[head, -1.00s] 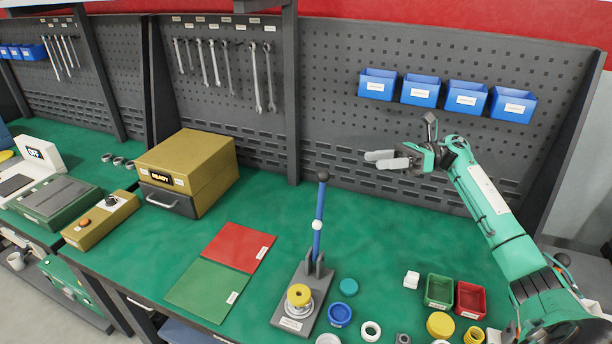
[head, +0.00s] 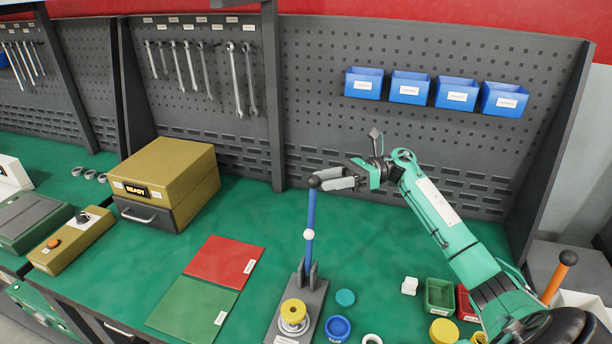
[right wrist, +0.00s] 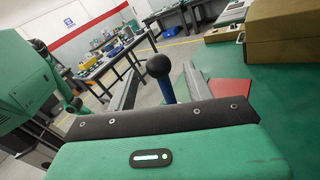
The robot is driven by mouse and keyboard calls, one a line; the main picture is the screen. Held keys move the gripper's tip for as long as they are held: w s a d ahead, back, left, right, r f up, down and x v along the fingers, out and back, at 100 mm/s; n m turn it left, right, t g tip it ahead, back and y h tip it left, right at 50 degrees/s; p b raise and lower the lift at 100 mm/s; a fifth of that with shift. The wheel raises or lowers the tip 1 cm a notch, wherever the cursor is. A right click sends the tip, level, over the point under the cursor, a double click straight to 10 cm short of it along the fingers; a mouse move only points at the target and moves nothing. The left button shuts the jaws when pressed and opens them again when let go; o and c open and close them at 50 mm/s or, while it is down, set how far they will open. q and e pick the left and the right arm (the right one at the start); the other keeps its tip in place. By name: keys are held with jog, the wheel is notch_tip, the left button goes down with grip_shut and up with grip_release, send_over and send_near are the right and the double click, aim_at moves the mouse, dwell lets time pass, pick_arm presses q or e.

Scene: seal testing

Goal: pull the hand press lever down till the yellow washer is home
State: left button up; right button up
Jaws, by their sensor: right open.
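The hand press (head: 312,290) stands at the front of the bench, with its blue lever (head: 311,215) upright and a dark ball knob (head: 314,181) on top. The yellow washer (head: 293,309) sits on the silver part on the press base; whether it is seated cannot be told. My right gripper (head: 333,179) is open at the knob. In the right wrist view the knob (right wrist: 158,65) and the lever's blue shaft show between the two spread fingers, with room at both sides. My left gripper is not in view.
Red (head: 226,261) and green (head: 192,309) mats lie left of the press. The pegboard with blue bins (head: 410,87) stands behind. Bench is clear behind the lever.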

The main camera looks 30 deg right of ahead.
aim_at(312, 182)
jog(key=p+x, duration=0.1)
jog(key=x, duration=0.3)
jog(key=shift+a+r, duration=0.2)
pick_arm(q)
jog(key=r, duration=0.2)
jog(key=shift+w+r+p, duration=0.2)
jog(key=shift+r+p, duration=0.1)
jog(key=shift+p, duration=0.1)
pick_arm(e)
jog(key=shift+w+a+f, duration=0.15)
jog(key=shift+w+a, duration=0.05)
jog(key=shift+a, duration=0.4)
grip_shut()
